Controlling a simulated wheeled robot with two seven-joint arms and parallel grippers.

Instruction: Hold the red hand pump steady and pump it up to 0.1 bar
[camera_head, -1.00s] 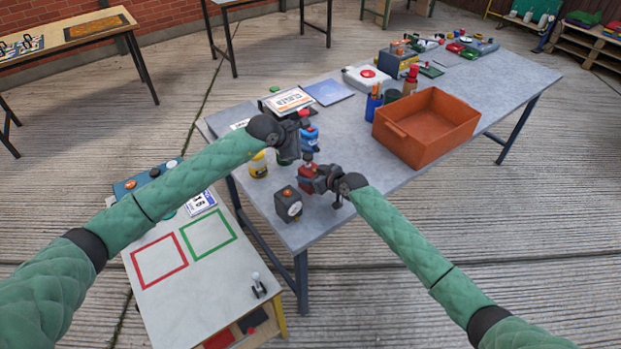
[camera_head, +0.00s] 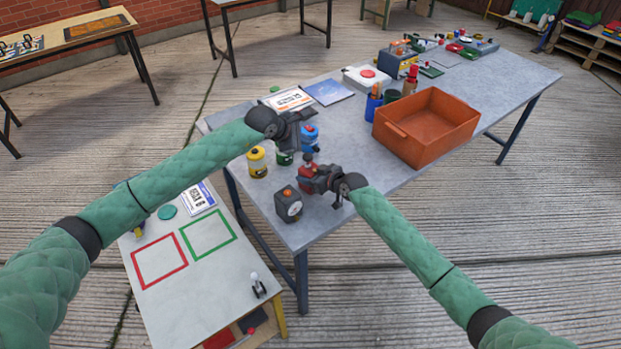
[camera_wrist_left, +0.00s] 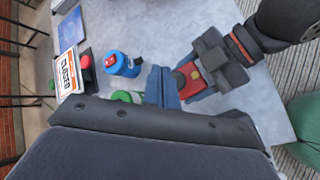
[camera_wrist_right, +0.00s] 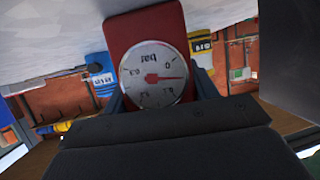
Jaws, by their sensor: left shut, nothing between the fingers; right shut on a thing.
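The red hand pump (camera_head: 306,172) stands near the front left part of the grey table, with a dark knob on top. My right gripper (camera_head: 318,178) is shut on its body. The right wrist view shows the round white bar gauge (camera_wrist_right: 152,77) on the red body, upside down in the picture. Its needle points right, between the 0 and a neighbouring mark; I cannot read the exact value. My left gripper (camera_head: 306,116) is shut and empty, above and behind the pump, apart from it. In the left wrist view the pump (camera_wrist_left: 187,78) is partly hidden by its fingers.
A blue canister (camera_head: 310,138), a green one (camera_head: 284,158) and a yellow one (camera_head: 257,162) stand close behind and left of the pump. A dark box (camera_head: 288,204) with an orange top stands at front left. An orange crate (camera_head: 427,125) is at right.

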